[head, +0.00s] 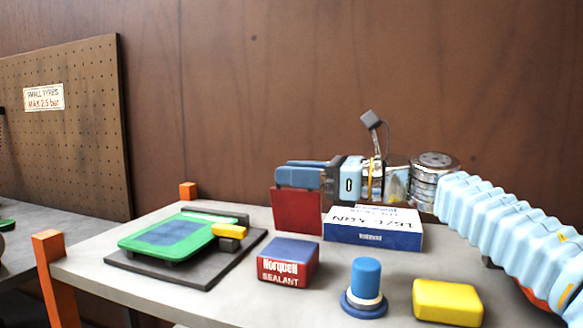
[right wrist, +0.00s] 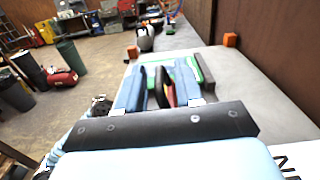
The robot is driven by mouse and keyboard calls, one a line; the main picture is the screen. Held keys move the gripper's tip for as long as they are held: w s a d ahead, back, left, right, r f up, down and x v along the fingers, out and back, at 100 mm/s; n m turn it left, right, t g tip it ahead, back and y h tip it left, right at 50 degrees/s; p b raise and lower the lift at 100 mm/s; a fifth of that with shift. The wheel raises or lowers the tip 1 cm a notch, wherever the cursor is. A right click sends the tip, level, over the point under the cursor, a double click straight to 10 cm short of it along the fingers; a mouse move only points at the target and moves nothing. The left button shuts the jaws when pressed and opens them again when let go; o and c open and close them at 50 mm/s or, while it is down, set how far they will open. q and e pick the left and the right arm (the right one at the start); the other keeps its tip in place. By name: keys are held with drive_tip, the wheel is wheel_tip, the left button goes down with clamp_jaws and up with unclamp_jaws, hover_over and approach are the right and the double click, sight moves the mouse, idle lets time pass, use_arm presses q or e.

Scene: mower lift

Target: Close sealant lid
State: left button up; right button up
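The sealant box (head: 288,262) is a small red case with a blue top, on the grey table in front of the upright red panel. This panel (head: 297,211), seemingly its raised lid, stands behind the box; I cannot see the hinge. My right gripper (head: 300,174) reaches in from the right, its blue fingers level with the panel's top edge. In the right wrist view the fingers (right wrist: 158,88) are apart, with the dark red panel (right wrist: 168,92) between them, nearer the right finger. A gap shows on its left side. My left gripper is not in view.
A green device (head: 170,237) lies on a dark mat at left. A blue-and-white box (head: 372,236) lies under my right wrist. A blue knob (head: 366,280) and yellow block (head: 447,302) stand at front right. Orange posts (head: 50,262) mark the table's corners.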

drive_tip(key=shift+w+a, duration=0.2)
drive_tip(key=shift+a, duration=0.35)
clamp_jaws()
